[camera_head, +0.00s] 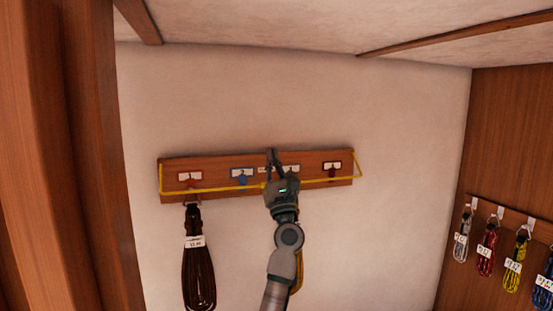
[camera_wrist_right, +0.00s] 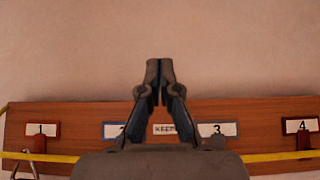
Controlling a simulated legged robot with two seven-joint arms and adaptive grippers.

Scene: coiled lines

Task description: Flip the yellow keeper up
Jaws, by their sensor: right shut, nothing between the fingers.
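The yellow keeper (camera_head: 215,188) is a thin bar running across the lower front of the wooden board (camera_head: 216,165), with a short arm at each end. It also crosses the bottom of the right wrist view (camera_wrist_right: 275,157), where my gripper body hides its middle. My right gripper (camera_head: 271,156) is in front of the board's middle, fingers pointing up toward its top edge. In the right wrist view its fingertips (camera_wrist_right: 160,68) are together and empty, above the keeper bar. Whether the gripper touches the bar cannot be told. My left gripper is out of view.
A dark coil (camera_head: 198,270) hangs under the board's left end; a yellow coil (camera_head: 299,270) is mostly behind my right arm. Numbered tags and pegs line the board. More coils (camera_head: 486,252) hang on the right wall. A wooden post (camera_head: 60,150) stands at left.

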